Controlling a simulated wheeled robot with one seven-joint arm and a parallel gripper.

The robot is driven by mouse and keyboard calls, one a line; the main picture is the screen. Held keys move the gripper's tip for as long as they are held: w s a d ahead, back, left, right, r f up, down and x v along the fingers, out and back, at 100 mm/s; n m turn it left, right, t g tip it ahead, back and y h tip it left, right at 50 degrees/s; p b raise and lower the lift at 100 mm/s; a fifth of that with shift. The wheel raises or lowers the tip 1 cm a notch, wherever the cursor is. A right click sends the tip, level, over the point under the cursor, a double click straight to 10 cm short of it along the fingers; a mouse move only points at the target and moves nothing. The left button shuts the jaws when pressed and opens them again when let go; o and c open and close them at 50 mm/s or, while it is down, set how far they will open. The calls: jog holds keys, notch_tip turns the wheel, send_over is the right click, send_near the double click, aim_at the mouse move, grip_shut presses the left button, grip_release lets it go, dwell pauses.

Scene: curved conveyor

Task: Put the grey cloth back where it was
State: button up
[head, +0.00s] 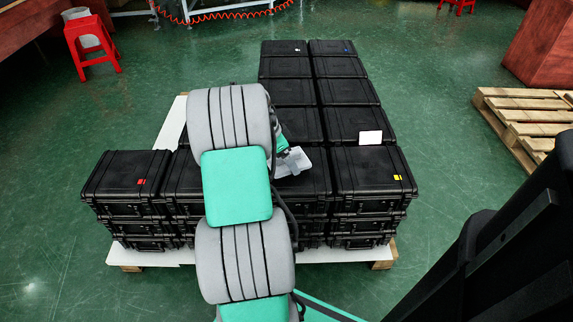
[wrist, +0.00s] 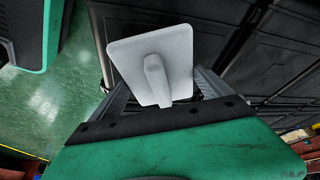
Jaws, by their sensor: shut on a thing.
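A pale grey flat piece with rounded corners and a raised ridge (wrist: 180,45) is between the fingers of my gripper (wrist: 154,88) in the wrist view. It is the only thing seen that fits the grey cloth, though it looks stiff. My gripper is shut on it. In the head view, the pale piece (head: 293,162) shows just right of my arm, over the black cases. My arm hides much of the gripper there, and I cannot tell whether the piece touches a case.
Stacked black cases (head: 372,170) form an L on a pallet with a white sheet (head: 172,130). A small white rectangular item (head: 370,137) is on the right column. A red stool (head: 92,45) stands at upper left, a wooden pallet (head: 525,115) at right. Green floor surrounds the stack.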

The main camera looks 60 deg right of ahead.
jog(key=shift+a+f, duration=0.1)
jog(key=shift+f, duration=0.85)
jog(key=shift+f, duration=0.2)
jog(key=o, duration=1.1)
jog(key=shift+c, duration=0.2)
jog(key=p+v, duration=0.3)
jog(key=v, duration=0.9)
jog(key=w+a+r+n+t, duration=0.2)
jog(key=w+a+n, duration=0.3)
jog(key=w+a, duration=0.25)
jog(key=w+a+r+n+t, duration=0.1)
jog(key=w+a+n, duration=0.1)
jog(key=a+n, duration=0.5)
jog(key=w+a+r+n+t, duration=0.1)
jog(key=w+a+n, duration=0.15)
jog(key=a, duration=0.95)
jog(key=s+a+f+n+y, duration=0.1)
jog(key=s+a+n, duration=0.1)
jog(key=a+n, duration=0.2)
jog(key=s+a+n+y, duration=0.1)
jog(key=s+a+n, duration=0.1)
jog(key=a, duration=0.6)
jog(key=s+a+f+n+t+y, duration=0.1)
jog(key=s+a+n, duration=0.1)
jog(key=a+n, duration=0.3)
jog(key=shift+s+a+f+n, duration=0.35)
jog(key=shift+a+f, duration=0.05)
jog(key=shift+a, duration=0.6)
